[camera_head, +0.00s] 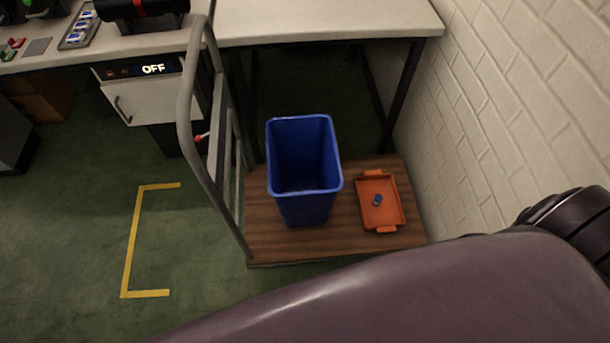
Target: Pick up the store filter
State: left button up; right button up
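A small blue object (377,199), perhaps the store filter, sits in the orange tray (391,217). It is too small to make out in detail. The tray lies on the wooden platform of a cart, to the right of a tall blue bin (306,207). The bin stands upright and its inside looks dark and empty. A large purple link of my own arm fills the lower right of the view. Neither gripper is in view, so I cannot see what they hold.
The cart's wooden platform (345,246) has a grey rail (187,125) on its left. A white brick wall (500,110) is close on the right. Green floor is clear at left.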

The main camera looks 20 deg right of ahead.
aim_at(376, 201)
jog(key=z, duration=1.5)
